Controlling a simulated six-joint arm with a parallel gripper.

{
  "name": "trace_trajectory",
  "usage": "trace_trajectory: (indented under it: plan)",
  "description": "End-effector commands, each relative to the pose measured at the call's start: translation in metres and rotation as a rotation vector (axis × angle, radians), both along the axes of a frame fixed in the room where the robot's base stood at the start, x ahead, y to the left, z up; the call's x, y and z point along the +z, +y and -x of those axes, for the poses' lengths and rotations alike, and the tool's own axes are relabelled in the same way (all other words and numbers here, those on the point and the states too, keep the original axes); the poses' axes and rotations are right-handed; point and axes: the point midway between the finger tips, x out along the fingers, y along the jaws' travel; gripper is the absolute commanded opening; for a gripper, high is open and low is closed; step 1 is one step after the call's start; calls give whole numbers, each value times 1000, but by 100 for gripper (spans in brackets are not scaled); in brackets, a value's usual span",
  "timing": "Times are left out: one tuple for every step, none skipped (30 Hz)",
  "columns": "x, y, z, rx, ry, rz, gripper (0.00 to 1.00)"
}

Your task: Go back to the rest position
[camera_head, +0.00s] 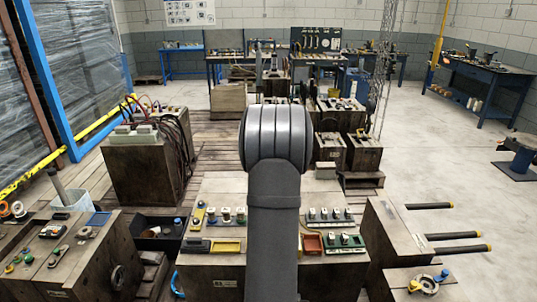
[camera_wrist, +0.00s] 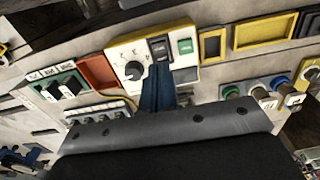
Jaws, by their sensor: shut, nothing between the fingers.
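My gripper (camera_wrist: 158,92) shows in the wrist view as dark blue fingers, shut with nothing between them. The fingertips are just below the black rocker switch (camera_wrist: 160,48) on a cream and yellow control box (camera_wrist: 133,68); I cannot tell whether they touch it. The box also has a black knob (camera_wrist: 134,70) and a green button (camera_wrist: 185,46). In the head view my grey arm rises through the middle, in front of the block-like bench (camera_head: 215,270), and hides the gripper and the control box.
Beside the control box are a red tray (camera_wrist: 97,72), a green switch block (camera_wrist: 52,90), a yellow-framed tray (camera_wrist: 264,32) and several coloured plugs. A block with projecting black rods (camera_head: 395,235) stands at right. Open floor (camera_head: 420,150) lies beyond it.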

Motion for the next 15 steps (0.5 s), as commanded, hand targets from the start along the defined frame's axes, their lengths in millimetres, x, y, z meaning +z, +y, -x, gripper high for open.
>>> trace_trajectory:
  plan:
    - [-9,0,0,0,3,0,0]
    - [-14,0,0,0,3,0,0]
    - [-20,0,1,0,3,0,0]
    - [-24,0,0,0,3,0,0]
    - [-28,0,1,0,3,0,0]
    - [-33,0,0,0,2,0,0]
    - [-36,0,0,0,2,0,0]
    - [-39,0,0,0,2,0,0]
    - [-42,0,0,0,2,0,0]
    - [-44,0,0,0,1,0,0]
    - [-46,0,0,0,1,0,0]
    - [-48,0,0,0,1,0,0]
    - [-48,0,0,0,0,0,0]
    - [-48,0,0,0,0,0,0]
    - [-47,0,0,0,-1,0,0]
